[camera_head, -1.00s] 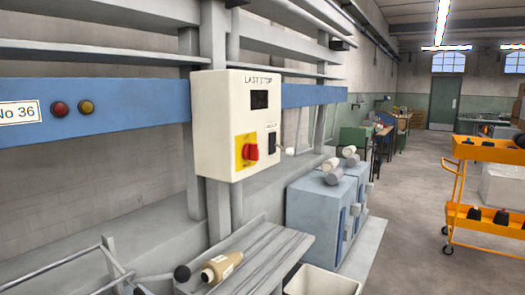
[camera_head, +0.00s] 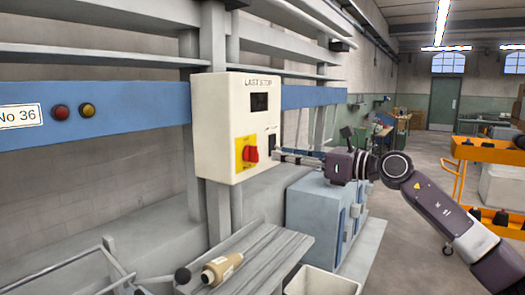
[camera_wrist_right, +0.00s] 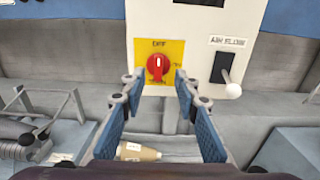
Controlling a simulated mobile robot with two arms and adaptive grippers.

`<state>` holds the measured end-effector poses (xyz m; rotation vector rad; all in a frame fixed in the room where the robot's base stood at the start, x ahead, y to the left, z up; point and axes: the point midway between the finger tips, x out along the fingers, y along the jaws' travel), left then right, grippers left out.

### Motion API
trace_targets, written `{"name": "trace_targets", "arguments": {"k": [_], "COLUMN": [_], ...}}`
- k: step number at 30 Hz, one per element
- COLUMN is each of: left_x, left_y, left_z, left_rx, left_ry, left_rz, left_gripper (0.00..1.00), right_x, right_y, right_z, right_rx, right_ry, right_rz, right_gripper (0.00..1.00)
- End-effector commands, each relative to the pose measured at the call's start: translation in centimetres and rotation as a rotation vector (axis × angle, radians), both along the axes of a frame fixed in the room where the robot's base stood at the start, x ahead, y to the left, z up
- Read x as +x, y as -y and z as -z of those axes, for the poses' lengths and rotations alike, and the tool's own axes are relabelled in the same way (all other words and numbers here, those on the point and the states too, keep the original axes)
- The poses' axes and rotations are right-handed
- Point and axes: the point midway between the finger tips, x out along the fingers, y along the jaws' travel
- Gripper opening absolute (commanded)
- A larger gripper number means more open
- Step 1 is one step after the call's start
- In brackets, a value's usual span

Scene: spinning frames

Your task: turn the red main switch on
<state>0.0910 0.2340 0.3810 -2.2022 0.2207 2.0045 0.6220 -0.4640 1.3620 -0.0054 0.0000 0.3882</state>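The red main switch (camera_head: 251,154) is a rotary knob on a yellow plate (camera_head: 240,144), low on the front of a cream control box (camera_head: 220,120). In the right wrist view the red knob (camera_wrist_right: 157,67) stands upright, its white mark vertical under the OFF label; ON is at its right. My right gripper (camera_head: 277,155) comes in from the right in front of the box. In the wrist view its blue-padded fingers (camera_wrist_right: 159,80) are open and empty, one on each side below the knob. Whether they touch it I cannot tell. My left gripper is not in view.
A black lever plate (camera_wrist_right: 220,66) with a white-knobbed lever (camera_wrist_right: 233,90) is right of the switch, close to the right finger. A spool (camera_head: 222,268) lies on the bench below. Blue cabinets (camera_head: 315,215) and an orange trolley (camera_head: 480,150) stand to the right.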

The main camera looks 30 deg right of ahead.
Motion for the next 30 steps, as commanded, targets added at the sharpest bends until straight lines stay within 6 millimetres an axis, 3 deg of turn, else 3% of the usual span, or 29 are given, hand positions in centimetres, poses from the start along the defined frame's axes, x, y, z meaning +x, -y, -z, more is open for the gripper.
{"name": "trace_targets", "arguments": {"k": [6, 13, 20, 29, 30], "left_x": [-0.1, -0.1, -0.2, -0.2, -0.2], "left_y": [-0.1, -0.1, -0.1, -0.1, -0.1], "left_z": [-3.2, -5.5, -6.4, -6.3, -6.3], "left_rx": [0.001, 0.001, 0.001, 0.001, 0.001], "left_ry": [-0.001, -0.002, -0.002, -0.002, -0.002], "left_rz": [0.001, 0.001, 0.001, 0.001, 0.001], "left_gripper": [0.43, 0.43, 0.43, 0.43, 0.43], "right_x": [2.0, 5.0, 6.7, 6.8, 6.8], "right_y": [-1.1, -2.3, -3.0, -3.1, -3.0], "right_z": [-0.8, -0.6, -0.2, 0.1, 0.1], "right_rx": [0.006, 0.008, 0.007, 0.005, 0.005], "right_ry": [0.002, 0.002, 0.000, 0.000, 0.000], "right_rz": [-0.006, -0.006, -0.004, -0.004, -0.004], "right_gripper": [0.29, 0.29, 0.29, 0.29, 0.25]}}
